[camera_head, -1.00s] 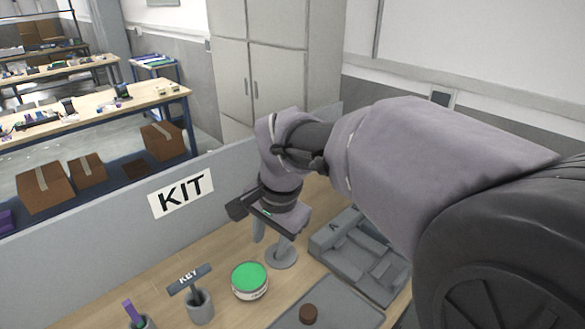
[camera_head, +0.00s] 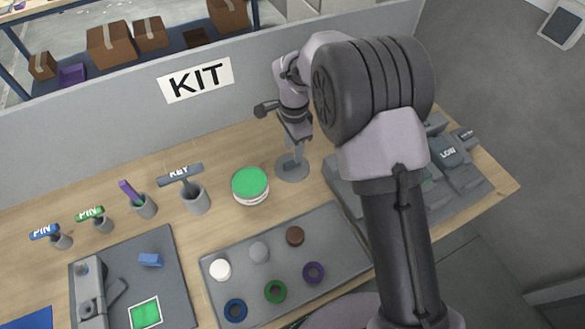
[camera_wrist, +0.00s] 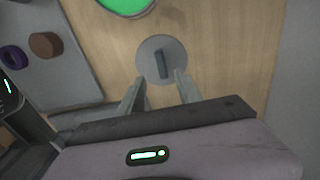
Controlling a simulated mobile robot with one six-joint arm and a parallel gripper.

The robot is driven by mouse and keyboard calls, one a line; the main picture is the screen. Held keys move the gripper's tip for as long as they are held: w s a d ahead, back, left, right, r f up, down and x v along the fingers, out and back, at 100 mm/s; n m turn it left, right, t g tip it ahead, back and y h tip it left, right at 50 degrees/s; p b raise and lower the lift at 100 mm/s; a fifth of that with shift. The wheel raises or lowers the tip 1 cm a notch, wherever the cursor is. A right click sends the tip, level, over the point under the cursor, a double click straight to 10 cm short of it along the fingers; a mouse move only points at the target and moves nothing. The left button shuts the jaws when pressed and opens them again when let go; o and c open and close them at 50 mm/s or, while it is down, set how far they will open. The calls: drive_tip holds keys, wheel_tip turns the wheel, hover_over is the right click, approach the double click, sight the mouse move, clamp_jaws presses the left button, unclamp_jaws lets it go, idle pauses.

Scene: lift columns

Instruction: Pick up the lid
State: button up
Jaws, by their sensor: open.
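The lid is a grey round disc with an upright bar handle; it lies flat on the wooden table in the head view (camera_head: 292,172) and in the wrist view (camera_wrist: 148,68). My gripper (camera_head: 294,148) is directly above it, pointing down. In the wrist view my gripper's (camera_wrist: 159,76) two fingers are apart and empty, with the handle roughly between the fingertips. I cannot tell whether the fingertips are level with the handle or still above it.
A can with green contents (camera_head: 250,184) stands just left of the lid. A grey tray (camera_head: 345,225) with several rings and round pieces is in front. A partition (camera_head: 120,125) stands behind.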

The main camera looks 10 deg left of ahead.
sight(292, 165)
drive_tip(key=f+b, duration=0.1)
drive_tip(key=f, duration=0.2)
drive_tip(key=f+b, duration=0.1)
drive_tip(key=f, duration=0.2)
drive_tip(key=shift+w+a, duration=0.1)
drive_tip(key=shift+w, duration=0.1)
drive_tip(key=shift+r, duration=0.15)
clamp_jaws()
